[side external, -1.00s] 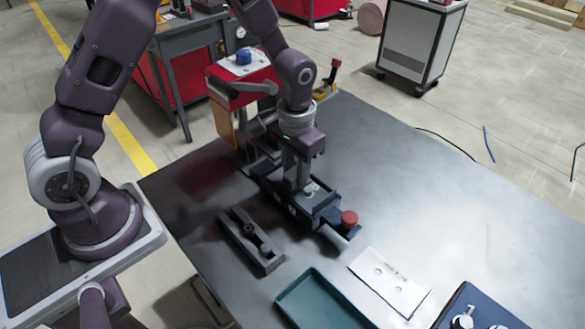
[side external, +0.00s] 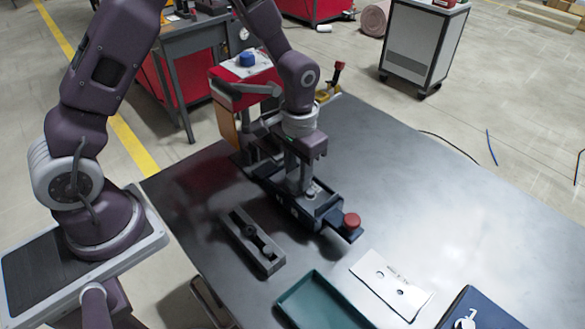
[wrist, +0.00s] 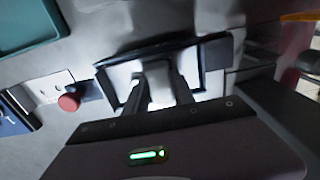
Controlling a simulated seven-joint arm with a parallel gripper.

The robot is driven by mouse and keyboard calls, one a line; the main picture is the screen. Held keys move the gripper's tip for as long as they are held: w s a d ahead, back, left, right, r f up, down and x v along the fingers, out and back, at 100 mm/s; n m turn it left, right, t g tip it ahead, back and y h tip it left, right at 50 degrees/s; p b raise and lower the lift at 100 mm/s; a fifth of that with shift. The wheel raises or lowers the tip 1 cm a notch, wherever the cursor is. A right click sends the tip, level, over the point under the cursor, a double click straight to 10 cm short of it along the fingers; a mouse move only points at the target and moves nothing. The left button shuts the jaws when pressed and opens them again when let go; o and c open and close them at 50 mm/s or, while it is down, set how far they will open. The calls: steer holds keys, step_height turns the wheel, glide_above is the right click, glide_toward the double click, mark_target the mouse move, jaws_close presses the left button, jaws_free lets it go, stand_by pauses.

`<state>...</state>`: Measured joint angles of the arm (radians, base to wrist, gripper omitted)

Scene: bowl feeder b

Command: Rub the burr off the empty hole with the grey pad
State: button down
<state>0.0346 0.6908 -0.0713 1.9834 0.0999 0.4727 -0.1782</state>
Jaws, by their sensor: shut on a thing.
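My gripper (side external: 303,188) points down into a dark, open-topped tray-like fixture (side external: 327,208) on the metal table. Its fingers also show in the wrist view (wrist: 160,85), set apart, reaching inside the black rim (wrist: 106,82) over a bright floor. The jaws are shut on a small grey thing that appears to be the grey pad; the fingers hide most of it. A small grey round detail (side external: 312,192) shows beside the fingertips in the fixture. I cannot make out the empty hole or the burr, nor tell whether the pad touches the surface.
A red button (side external: 351,220) sits at the fixture's near end. A dark slotted block (side external: 252,243) lies to the left. A green tray (side external: 322,305), a white card (side external: 392,285) with two round marks and a blue case (side external: 490,312) lie in front. The table's right side is clear.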

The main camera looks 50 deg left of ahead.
mark_target(295, 171)
steer(key=shift+r, duration=0.1)
step_height(295, 171, up, 6)
steer(key=shift+f, duration=0.1)
stand_by(0.4)
steer(key=shift+s+a+r, duration=0.25)
steer(key=shift+s+a, duration=0.15)
steer(key=shift+s, duration=0.35)
steer(key=shift+f, duration=0.1)
steer(key=shift+w+a+f, duration=0.1)
steer(key=shift+w+f, duration=0.3)
steer(key=shift+f, duration=0.45)
steer(key=shift+w+a+f, duration=0.1)
steer(key=shift+w+f, duration=0.25)
steer(key=shift+f, duration=0.45)
steer(key=shift+d, duration=0.1)
